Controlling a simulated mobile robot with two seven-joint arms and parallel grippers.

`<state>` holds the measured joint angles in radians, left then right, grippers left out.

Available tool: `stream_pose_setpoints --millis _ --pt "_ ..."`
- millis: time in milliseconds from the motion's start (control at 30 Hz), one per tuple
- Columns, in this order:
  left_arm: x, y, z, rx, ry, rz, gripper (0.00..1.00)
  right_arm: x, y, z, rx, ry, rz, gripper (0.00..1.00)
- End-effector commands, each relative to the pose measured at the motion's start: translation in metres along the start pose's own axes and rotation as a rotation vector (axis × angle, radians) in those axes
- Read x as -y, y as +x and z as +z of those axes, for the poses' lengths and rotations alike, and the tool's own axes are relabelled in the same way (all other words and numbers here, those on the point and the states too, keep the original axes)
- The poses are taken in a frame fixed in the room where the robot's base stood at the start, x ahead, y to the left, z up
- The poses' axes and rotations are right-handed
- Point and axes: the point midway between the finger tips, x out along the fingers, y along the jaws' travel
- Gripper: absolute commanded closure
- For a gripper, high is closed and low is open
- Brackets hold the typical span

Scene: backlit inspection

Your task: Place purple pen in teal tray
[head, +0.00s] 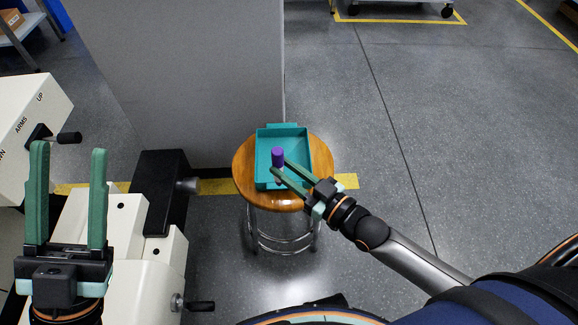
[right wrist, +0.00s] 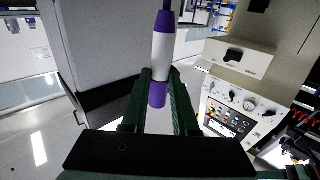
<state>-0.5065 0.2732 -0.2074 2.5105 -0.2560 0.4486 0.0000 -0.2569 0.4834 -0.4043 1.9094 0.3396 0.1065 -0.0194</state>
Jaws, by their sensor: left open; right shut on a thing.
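The teal tray (head: 295,135) sits on a round wooden stool (head: 321,165). The purple pen (head: 278,155) stands roughly upright in my right gripper (head: 278,171), over the tray in the head view. In the right wrist view the pen (right wrist: 162,45) has a white middle band and purple ends, and the green fingers of my right gripper (right wrist: 158,90) are shut on it. I cannot tell whether the pen touches the tray floor. My left gripper (head: 69,150) is open and empty at the left, fingers pointing up, well away from the stool.
A white machine (head: 110,215) with a black block (head: 163,190) and handles stands left of the stool. A grey partition (head: 190,70) rises behind. Open grey floor (head: 450,120) lies to the right. The right wrist view shows a control panel (right wrist: 236,112).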

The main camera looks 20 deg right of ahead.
Motion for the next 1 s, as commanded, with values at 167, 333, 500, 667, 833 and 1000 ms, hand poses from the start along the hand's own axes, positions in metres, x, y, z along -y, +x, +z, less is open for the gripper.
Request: stream_pose_setpoints --millis 167,333,500,667,833,1000 --pt "-0.011 -0.017 0.017 0.003 -0.03 0.003 0.5 -0.035 0.028 0.024 -0.001 -0.008 0.0 1.0" --pt "-0.02 -0.032 0.031 0.009 -0.066 0.004 0.5 -0.056 0.044 0.056 0.001 -0.004 0.0 1.0" --pt "-0.025 -0.038 0.037 0.013 -0.087 0.005 0.5 -0.067 0.052 0.07 0.0 -0.002 0.0 1.0" --pt "-0.026 -0.041 0.04 0.016 -0.096 0.003 0.5 -0.071 0.056 0.077 0.0 -0.001 0.0 1.0" --pt "-0.032 -0.051 0.051 0.024 -0.108 0.004 0.5 -0.075 0.059 0.102 0.001 0.001 0.0 1.0" --pt "-0.035 -0.054 0.053 0.029 -0.108 0.012 0.5 -0.074 0.059 0.111 -0.001 0.0 0.0 1.0"
